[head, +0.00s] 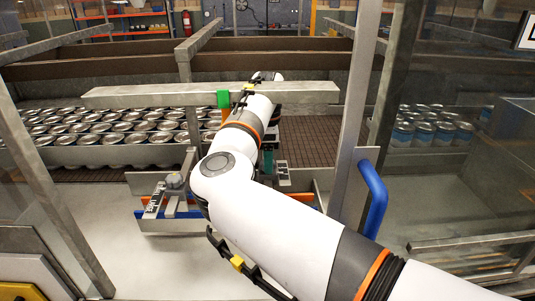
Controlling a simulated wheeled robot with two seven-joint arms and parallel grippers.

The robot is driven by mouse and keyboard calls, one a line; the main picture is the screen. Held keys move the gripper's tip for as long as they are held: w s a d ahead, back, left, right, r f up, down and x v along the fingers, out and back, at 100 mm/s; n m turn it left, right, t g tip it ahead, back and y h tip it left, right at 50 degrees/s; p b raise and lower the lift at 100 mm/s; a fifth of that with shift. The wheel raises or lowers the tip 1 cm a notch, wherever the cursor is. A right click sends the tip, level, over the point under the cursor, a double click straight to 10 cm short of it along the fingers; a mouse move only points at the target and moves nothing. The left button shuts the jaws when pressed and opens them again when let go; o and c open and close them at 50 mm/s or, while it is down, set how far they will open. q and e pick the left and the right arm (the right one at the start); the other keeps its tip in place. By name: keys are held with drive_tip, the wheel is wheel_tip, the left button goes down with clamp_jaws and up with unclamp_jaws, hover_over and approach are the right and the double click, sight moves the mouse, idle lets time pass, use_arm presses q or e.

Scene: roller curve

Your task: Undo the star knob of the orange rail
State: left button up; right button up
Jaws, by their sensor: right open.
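An orange rail (300,197) shows as a short strip right of my right arm; much of its length is hidden behind the arm. A grey knob (175,181) stands on a bracket left of the arm, above a blue rail (168,213). I cannot tell which rail this knob belongs to. My right gripper (271,140) hangs behind my forearm, mostly covered and open, close to that bracket. Contact cannot be seen. My left gripper is out of view.
A grey beam (130,95) with a green collar crosses behind my forearm. Rows of cans (100,126) fill the conveyor at left, and more cans (428,130) stand at right. A grey post (355,120) and blue handle (374,202) stand close to the right of the arm.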

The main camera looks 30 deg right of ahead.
drive_tip(key=shift+f, duration=0.25)
